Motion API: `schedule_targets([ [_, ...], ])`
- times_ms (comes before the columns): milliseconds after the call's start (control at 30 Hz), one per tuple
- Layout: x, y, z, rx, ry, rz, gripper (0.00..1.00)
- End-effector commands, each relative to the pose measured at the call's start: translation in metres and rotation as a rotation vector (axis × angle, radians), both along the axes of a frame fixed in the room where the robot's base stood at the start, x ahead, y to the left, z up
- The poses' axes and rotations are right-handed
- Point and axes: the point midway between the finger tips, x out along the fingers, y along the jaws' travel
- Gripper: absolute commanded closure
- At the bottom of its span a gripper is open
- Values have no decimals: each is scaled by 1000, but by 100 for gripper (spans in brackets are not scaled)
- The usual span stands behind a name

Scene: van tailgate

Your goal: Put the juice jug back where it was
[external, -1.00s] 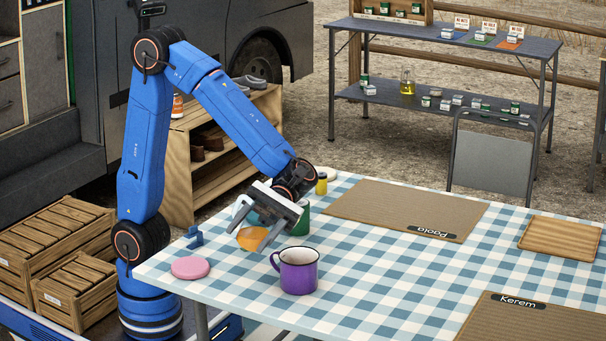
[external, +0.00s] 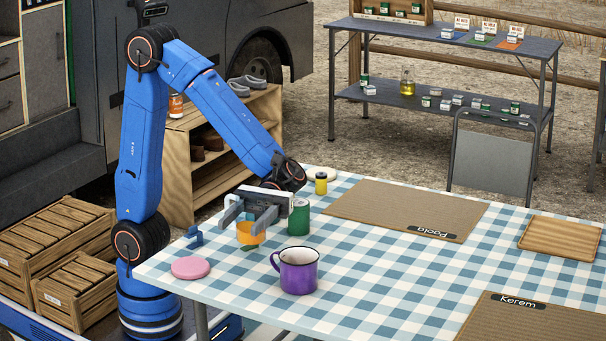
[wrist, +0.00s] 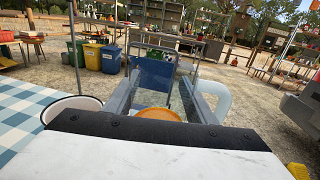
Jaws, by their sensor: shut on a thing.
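My gripper (external: 250,219) is shut on the juice jug (external: 250,234), a clear vessel with orange juice low in it. In the external view the jug hangs upright between the fingers, over the near left part of the table; whether its base touches the cloth I cannot tell. In the wrist view the jug (wrist: 157,113) shows between the fingers, with a pale handle (wrist: 218,97) to the right. A purple mug (external: 298,272) stands just right of the jug; its rim shows at the left in the wrist view (wrist: 72,104).
On the checked table (external: 375,262), a green can (external: 299,217) stands behind the mug, with a yellow jar (external: 321,183) beyond. A pink disc (external: 190,267) and a small blue holder (external: 195,237) lie left of the jug. Brown mats (external: 405,208) lie right.

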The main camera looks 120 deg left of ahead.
Motion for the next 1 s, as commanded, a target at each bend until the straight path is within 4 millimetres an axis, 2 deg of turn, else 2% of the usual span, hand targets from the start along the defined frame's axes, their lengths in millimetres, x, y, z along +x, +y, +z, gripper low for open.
schedule_targets([
  [167, 35, 26, 4, 2, -1, 70, 83],
  [267, 62, 49, 7, 4, -2, 129, 83],
  [500, 130, 118, 16, 5, -3, 284, 83],
  [600, 153, 147, 20, 5, -1, 343, 83],
  [800, 183, 191, 25, 2, -2, 427, 83],
  [1000, 194, 208, 22, 0, 0, 458, 83],
])
